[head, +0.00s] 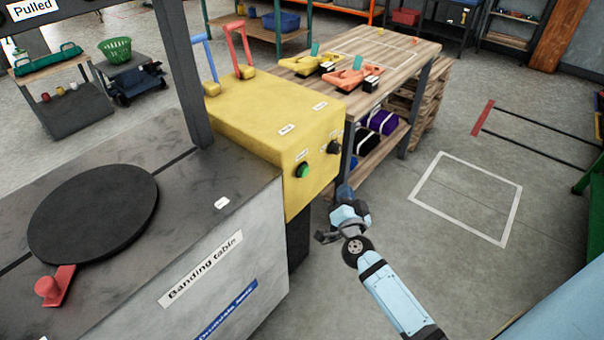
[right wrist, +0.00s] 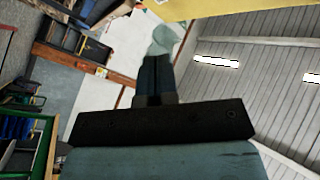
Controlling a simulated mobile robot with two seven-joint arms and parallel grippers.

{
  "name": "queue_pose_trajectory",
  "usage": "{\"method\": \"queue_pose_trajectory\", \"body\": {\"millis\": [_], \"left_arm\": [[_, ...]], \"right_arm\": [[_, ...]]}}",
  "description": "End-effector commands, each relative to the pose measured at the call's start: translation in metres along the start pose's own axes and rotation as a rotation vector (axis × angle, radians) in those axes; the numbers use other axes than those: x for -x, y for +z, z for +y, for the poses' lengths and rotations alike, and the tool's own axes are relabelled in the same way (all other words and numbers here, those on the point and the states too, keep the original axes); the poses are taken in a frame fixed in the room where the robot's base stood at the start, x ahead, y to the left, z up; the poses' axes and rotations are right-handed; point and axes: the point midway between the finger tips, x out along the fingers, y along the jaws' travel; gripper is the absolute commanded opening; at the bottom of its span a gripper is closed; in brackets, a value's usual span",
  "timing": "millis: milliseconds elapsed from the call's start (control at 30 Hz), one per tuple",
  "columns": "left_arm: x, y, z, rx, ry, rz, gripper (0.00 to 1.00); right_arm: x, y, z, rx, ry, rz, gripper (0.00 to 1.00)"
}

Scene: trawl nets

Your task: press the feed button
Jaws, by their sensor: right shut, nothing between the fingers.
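A yellow control box (head: 270,135) stands at the end of the banding table. A round green button (head: 303,170) sits on its front face under a small label too small to read. A dark knob (head: 334,147) is to its right. I cannot read which control is marked feed. My right gripper (head: 346,194) is below and to the right of the green button, apart from the box. In the right wrist view its dark fingers (right wrist: 156,78) are together and hold nothing. A yellow edge shows at the top right there. My left gripper is out of view.
The banding table (head: 225,235) carries a black disc (head: 95,210) and a red handle (head: 55,288). Blue (head: 205,55) and red (head: 238,45) levers rise from the box. A wooden bench (head: 400,65) stands behind. Open floor with a white outlined square (head: 468,165) lies right.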

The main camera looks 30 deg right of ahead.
Motion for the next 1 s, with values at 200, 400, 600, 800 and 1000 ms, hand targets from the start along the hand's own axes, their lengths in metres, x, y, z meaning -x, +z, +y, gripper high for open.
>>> {"method": "queue_pose_trajectory", "body": {"millis": [200,400,600,800,1000], "left_arm": [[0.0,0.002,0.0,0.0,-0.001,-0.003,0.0],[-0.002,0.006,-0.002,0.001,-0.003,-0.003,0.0],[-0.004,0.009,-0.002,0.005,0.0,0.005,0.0],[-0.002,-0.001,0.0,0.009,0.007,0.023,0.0],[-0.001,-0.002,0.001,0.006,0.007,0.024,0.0]], "right_arm": [[0.0,0.001,-0.001,0.0,-0.002,-0.001,0.0],[-0.01,0.009,-0.007,0.0,-0.002,-0.001,0.0],[-0.029,0.024,-0.021,-0.002,-0.003,-0.002,0.0],[-0.048,0.035,-0.036,0.0,-0.002,-0.002,0.0],[-0.058,0.043,-0.044,0.0,-0.002,-0.002,0.0]]}}
